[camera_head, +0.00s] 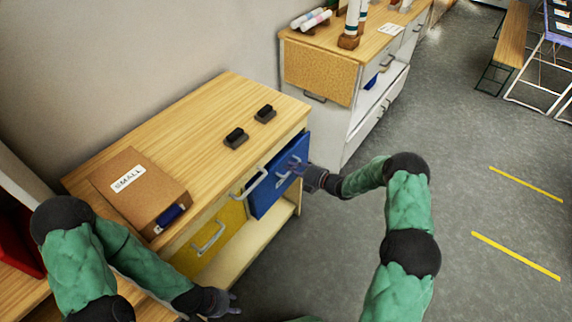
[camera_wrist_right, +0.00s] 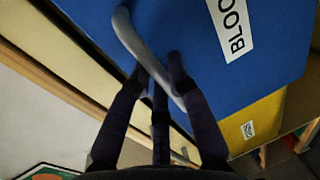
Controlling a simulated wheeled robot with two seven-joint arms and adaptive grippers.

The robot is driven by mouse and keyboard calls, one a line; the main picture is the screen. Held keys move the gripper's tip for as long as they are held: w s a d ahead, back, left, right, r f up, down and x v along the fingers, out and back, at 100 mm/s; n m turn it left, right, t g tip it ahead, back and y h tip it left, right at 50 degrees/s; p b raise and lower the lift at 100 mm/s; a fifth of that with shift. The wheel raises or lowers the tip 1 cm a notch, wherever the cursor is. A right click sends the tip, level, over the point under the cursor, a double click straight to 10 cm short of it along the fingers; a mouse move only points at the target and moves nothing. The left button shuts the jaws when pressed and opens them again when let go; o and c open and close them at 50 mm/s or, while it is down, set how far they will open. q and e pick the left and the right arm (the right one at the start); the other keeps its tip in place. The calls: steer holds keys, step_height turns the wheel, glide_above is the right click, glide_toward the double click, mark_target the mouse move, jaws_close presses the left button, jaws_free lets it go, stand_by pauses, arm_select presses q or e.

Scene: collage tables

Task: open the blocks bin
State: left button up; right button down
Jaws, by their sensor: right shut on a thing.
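The blue blocks bin (camera_head: 266,197) sits under the right end of the wooden cabinet top. In the right wrist view its blue front (camera_wrist_right: 275,75) bears a white label starting "BLOC" and a grey curved handle (camera_wrist_right: 130,37). My right gripper (camera_head: 297,172) is at the bin front, and its dark fingers (camera_wrist_right: 158,75) are closed around the handle. I cannot tell how far the bin stands out from the cabinet. My left gripper (camera_head: 232,303) is low in front of the cabinet, away from the bin, with its fingers apart and empty.
A yellow bin (camera_head: 222,225) with a handle sits left of the blue one. A cardboard box marked SMALL (camera_head: 122,192) and two dark objects (camera_head: 236,138) lie on the cabinet top (camera_head: 190,125). A second cabinet (camera_head: 315,72) stands behind. The floor to the right is clear.

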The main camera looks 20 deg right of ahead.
steer(key=f+v, duration=0.3)
steer(key=v, duration=1.1)
steer(key=shift+s+d, duration=0.3)
steer(key=shift+s, duration=0.2)
steer(key=c, duration=1.2)
jaws_free()
steer(key=shift+o, duration=0.2)
steer(key=shift+d, duration=0.1)
steer(key=v, duration=1.1)
steer(key=shift+s+d, duration=0.2)
steer(key=shift+s, duration=0.15)
